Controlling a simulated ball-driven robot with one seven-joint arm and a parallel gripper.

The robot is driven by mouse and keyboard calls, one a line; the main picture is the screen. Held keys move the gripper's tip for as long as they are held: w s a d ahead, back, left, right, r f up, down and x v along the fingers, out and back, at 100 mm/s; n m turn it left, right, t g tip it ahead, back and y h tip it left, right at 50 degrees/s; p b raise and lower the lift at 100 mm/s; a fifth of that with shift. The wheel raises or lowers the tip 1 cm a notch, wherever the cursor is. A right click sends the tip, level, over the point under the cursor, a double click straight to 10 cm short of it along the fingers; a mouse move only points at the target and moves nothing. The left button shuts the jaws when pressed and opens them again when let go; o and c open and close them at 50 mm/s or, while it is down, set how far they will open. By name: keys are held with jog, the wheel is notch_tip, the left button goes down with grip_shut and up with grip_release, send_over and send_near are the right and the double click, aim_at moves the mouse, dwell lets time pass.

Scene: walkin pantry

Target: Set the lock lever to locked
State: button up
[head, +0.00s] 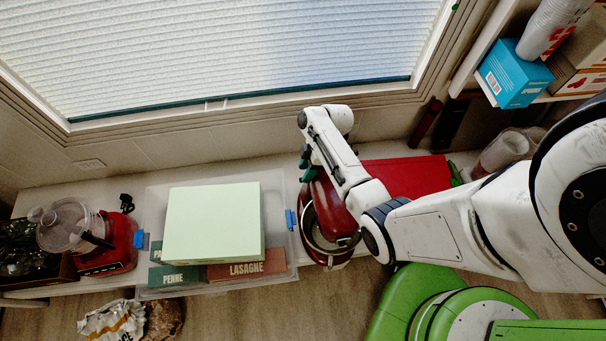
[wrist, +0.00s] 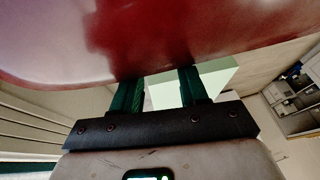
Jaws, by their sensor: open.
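A red stand mixer (head: 331,205) with a metal bowl (head: 318,243) stands on the low shelf below the window. In the head view my gripper (head: 305,168) is at the mixer's left side, its green fingers pointing down, and my arm covers part of the mixer. In the wrist view the mixer's glossy red surface (wrist: 190,35) fills the top. My gripper (wrist: 159,84) is open there, its fingertips at the lower edge of the red surface. I cannot tell whether they touch it. I cannot make out the lock lever in either view.
A clear bin (head: 151,215) with a pale green box (head: 212,222) and pasta boxes stands left of the mixer. A red flat-topped item (head: 408,176) is to its right. A red food processor (head: 107,247) is farther left. The window wall is close behind.

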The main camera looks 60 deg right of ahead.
jog(key=shift+x, duration=1.5)
jog(key=shift+s, duration=0.1)
grip_shut()
